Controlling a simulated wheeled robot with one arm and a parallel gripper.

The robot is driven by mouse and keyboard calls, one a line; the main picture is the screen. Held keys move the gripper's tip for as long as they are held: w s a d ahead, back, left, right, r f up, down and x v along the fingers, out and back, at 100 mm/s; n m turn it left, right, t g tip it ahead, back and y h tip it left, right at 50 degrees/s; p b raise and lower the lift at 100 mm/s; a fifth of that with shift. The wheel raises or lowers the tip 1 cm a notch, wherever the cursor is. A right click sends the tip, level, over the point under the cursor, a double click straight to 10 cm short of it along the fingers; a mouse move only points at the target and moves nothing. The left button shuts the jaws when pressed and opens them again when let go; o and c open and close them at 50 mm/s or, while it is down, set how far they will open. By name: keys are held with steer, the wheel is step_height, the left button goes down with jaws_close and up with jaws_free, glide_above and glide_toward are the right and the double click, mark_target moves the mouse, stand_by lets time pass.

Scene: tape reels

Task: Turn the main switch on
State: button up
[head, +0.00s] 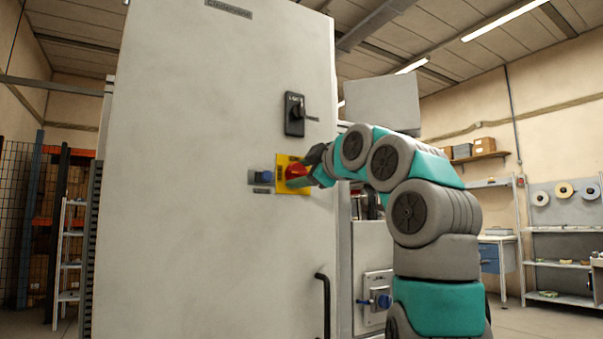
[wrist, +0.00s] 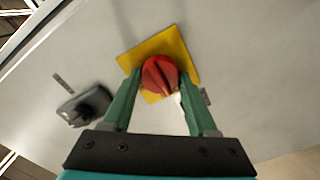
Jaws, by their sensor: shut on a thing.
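The main switch is a red rotary knob (head: 295,171) on a yellow plate (head: 283,186), mounted on the front of a tall grey cabinet (head: 200,240). In the wrist view the red knob (wrist: 159,74) sits between the two green fingers of my gripper (wrist: 157,80), with the yellow plate (wrist: 176,43) behind it. My gripper is shut on the knob. In the head view my gripper (head: 308,175) reaches the knob from the right and hides part of the plate. The knob's ridge shows in the wrist view, but its on or off marking is not readable.
A blue-grey fitting (head: 261,177) is left of the plate. A black bar handle (head: 323,305) is low at the cabinet's right edge. Shelves and a tape reel board (head: 563,190) stand far right.

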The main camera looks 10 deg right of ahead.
stand_by(0.3)
steer(key=shift+a+m, duration=0.1)
steer(key=shift+m, duration=0.3)
steer(key=shift+m+b, duration=0.5)
steer(key=shift+m, duration=1.4)
steer(key=shift+r+m, duration=0.15)
steer(key=shift+m, duration=0.25)
